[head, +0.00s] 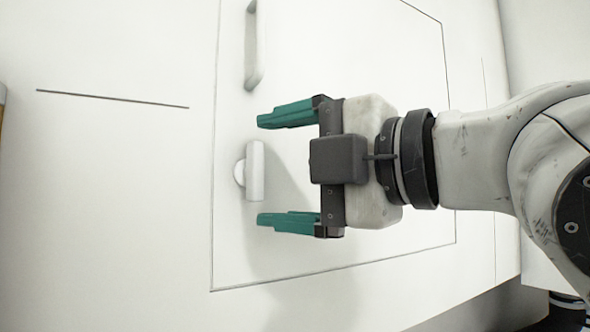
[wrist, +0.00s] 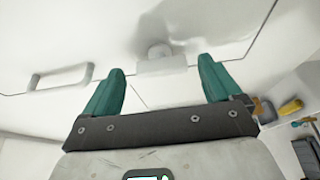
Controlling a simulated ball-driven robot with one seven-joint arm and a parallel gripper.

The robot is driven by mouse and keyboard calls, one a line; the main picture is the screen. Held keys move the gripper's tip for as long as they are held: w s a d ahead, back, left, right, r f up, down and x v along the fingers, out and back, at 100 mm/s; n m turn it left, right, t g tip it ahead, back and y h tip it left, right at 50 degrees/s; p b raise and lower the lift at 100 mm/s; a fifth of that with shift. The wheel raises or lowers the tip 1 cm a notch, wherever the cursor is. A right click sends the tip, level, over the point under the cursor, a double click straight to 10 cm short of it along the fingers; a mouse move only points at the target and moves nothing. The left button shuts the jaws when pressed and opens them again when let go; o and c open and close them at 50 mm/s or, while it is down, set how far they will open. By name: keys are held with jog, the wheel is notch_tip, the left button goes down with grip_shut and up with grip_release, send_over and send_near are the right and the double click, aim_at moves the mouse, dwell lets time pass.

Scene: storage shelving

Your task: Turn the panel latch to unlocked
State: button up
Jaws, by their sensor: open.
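The white panel latch (head: 254,171) sits on a white panel (head: 390,240) near its left edge in the head view. It has a round base and a bar that stands upright in the picture. My gripper (head: 287,168) is open, with one green finger above the latch and one below it. The fingertips appear near the latch, and nothing is between them that they touch visibly. In the wrist view the latch (wrist: 162,62) lies ahead, between and beyond the fingertips of my gripper (wrist: 160,80).
A white handle (head: 256,45) is on the same panel above the latch; it also shows in the wrist view (wrist: 62,77). A dark slot line (head: 112,98) marks the wall to the left. Shelves with yellow items (wrist: 290,107) stand at the right in the wrist view.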

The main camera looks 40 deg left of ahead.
jog(key=d+b, duration=0.2)
jog(key=d, duration=0.7)
jog(key=shift+d, duration=0.35)
